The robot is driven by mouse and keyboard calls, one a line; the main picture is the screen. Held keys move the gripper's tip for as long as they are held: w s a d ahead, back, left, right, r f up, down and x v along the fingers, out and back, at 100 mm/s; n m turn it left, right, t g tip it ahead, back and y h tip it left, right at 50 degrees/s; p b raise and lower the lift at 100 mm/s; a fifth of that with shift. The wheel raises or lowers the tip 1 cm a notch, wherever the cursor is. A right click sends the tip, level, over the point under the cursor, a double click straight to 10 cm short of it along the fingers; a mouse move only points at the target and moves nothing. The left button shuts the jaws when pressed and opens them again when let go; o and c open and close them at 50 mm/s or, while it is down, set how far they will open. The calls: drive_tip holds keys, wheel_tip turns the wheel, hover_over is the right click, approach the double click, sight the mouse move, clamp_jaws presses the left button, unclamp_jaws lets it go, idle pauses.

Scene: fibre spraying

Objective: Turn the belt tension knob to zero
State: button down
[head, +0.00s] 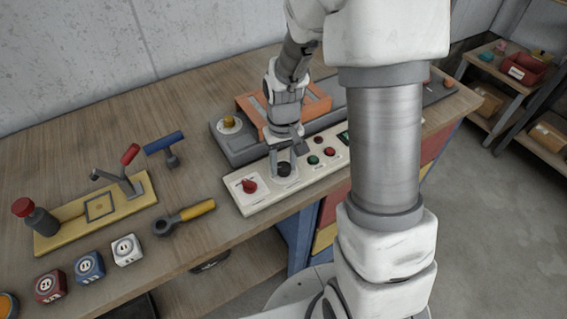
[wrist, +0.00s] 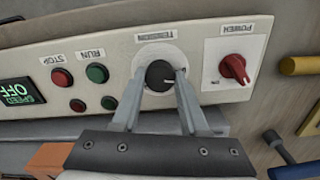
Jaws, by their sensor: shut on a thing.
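The belt tension knob is a black round knob (wrist: 160,75) with a pale pointer line, on a white dial marked TENSION, seen upside down in the wrist view. In the head view the knob (head: 284,169) sits on the cream control panel (head: 262,203), below my gripper. My gripper (wrist: 158,82) points at the panel with one finger on each side of the knob, shut on it. In the head view my gripper (head: 284,162) comes down from above. The dial's scale is too small to read, and the fingers hide part of it.
A red power knob (wrist: 235,68) is beside the dial. Red and green buttons (wrist: 97,73) and a display (wrist: 20,92) reading SPEED OFF are on its other side. A wrench (head: 185,217), several dice-like blocks (head: 127,249) and a yellow-based fixture (head: 75,228) lie on the bench at left.

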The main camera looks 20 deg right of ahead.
sight(283, 166)
drive_tip(key=shift+n, duration=1.1)
drive_tip(key=shift+c, duration=2.1)
unclamp_jaws()
wheel_tip(283, 166, up, 18)
drive_tip(key=p, duration=0.2)
drive_tip(key=shift+f, duration=0.25)
